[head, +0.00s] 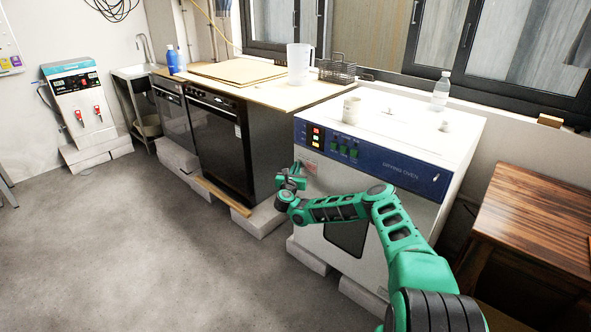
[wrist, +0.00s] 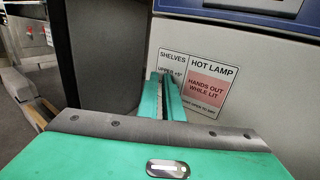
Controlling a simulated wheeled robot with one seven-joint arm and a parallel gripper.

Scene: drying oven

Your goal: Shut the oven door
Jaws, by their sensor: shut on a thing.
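The drying oven (head: 465,165) is a white box with a blue control panel on its front. Its white door (head: 401,222) has a dark window (head: 346,238) and lies below the panel. It looks flush or nearly so; I cannot tell whether a small gap is left. My gripper (head: 297,177) is at the door's upper left edge, beside a warning label (head: 310,167). In the wrist view my gripper's fingers (wrist: 168,92) are close together in front of the door, left of the label. They are shut on what seems the door handle, which they hide.
A black oven (head: 222,140) stands just left, under a wooden counter. A wooden table (head: 535,210) is at the right. The grey floor in front is clear.

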